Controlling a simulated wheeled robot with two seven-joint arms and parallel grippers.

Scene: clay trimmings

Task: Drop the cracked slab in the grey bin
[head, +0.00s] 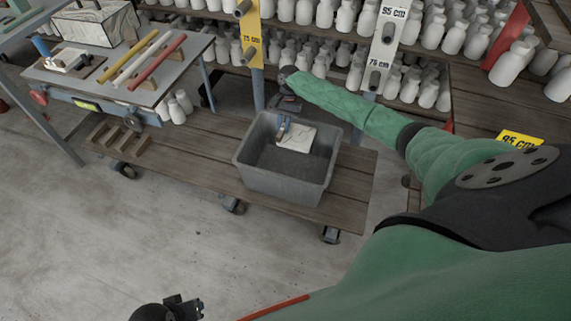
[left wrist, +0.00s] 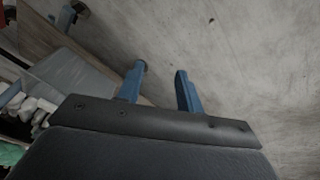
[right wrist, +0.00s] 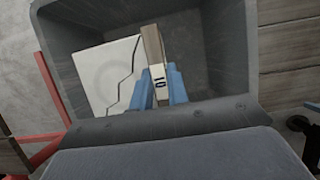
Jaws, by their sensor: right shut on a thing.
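The cracked slab (head: 297,138) is pale and flat; a jagged dark crack crosses it in the right wrist view (right wrist: 100,72). My right gripper (head: 284,128) is shut on a wooden strip with a number label (right wrist: 153,50) at the slab's edge. The slab is over or inside the mouth of the grey bin (head: 275,183); I cannot tell how deep. The bin's walls surround it in the right wrist view (right wrist: 222,45). My left gripper (head: 190,307) is at the bottom of the head view; its blue fingers (left wrist: 160,75) are apart and empty.
The bin stands on a low wheeled plank platform (head: 205,168). A work table (head: 120,75) with coloured bars stands at the upper left. Shelves of pale bottles (head: 320,62) are behind the bin. The concrete floor (head: 110,240) in front is clear.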

